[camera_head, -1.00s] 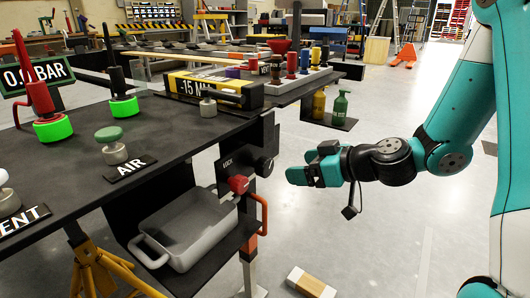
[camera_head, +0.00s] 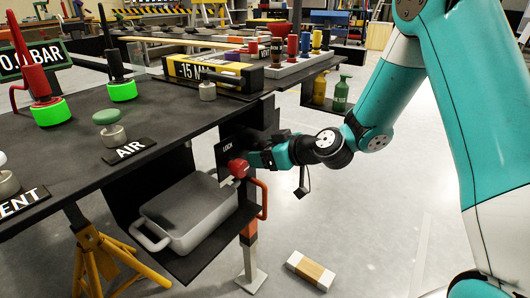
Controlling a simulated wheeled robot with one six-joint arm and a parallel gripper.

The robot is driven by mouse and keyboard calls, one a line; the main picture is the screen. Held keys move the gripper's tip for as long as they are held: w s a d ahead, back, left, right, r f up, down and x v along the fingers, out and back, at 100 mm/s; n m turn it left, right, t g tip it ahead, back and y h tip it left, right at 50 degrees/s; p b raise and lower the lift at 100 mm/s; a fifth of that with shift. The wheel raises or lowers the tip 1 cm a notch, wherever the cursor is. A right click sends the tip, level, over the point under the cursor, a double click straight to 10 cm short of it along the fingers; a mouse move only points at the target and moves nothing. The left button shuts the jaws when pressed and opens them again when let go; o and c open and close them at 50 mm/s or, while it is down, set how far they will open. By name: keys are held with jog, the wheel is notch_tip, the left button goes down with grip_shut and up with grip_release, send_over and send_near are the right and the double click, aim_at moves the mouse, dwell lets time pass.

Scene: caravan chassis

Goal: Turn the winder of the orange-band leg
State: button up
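The orange-band leg (camera_head: 249,233) stands under the bench's near right corner, with an orange band above a pale post and a flat foot plate on the floor. Above it, by the LOCK label (camera_head: 227,147), is a red knob (camera_head: 238,168), with a red-orange handle (camera_head: 263,197) bent down beside it. I cannot tell which of these parts is the winder. My gripper (camera_head: 252,158) reaches in from the right at the bench's end face, just above and right of the red knob. It covers the dark round part there. Its fingertips are partly hidden, so contact and opening are unclear.
A grey tub (camera_head: 190,217) sits on the shelf below the bench (camera_head: 185,115). A yellow trestle (camera_head: 100,255) stands at left. A wood-and-white block (camera_head: 311,270) lies on the floor. Spray bottles (camera_head: 341,94) stand behind my arm. The floor at right is open.

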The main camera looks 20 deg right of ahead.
jog(key=c, duration=0.7)
jog(key=shift+o, duration=0.2)
jog(key=shift+m+y, duration=0.3)
jog(key=m+g+y, duration=0.1)
jog(key=m, duration=0.2)
jog(key=shift+y, duration=0.4)
jog(key=m+g+y+p, duration=0.1)
jog(key=m+y, duration=0.1)
jog(key=m, duration=0.2)
jog(key=shift+s+a+r+m+y, duration=0.1)
jog(key=shift+m+y, duration=0.2)
jog(key=shift+y, duration=0.1)
jog(key=shift+p, duration=0.3)
jog(key=o, duration=0.9)
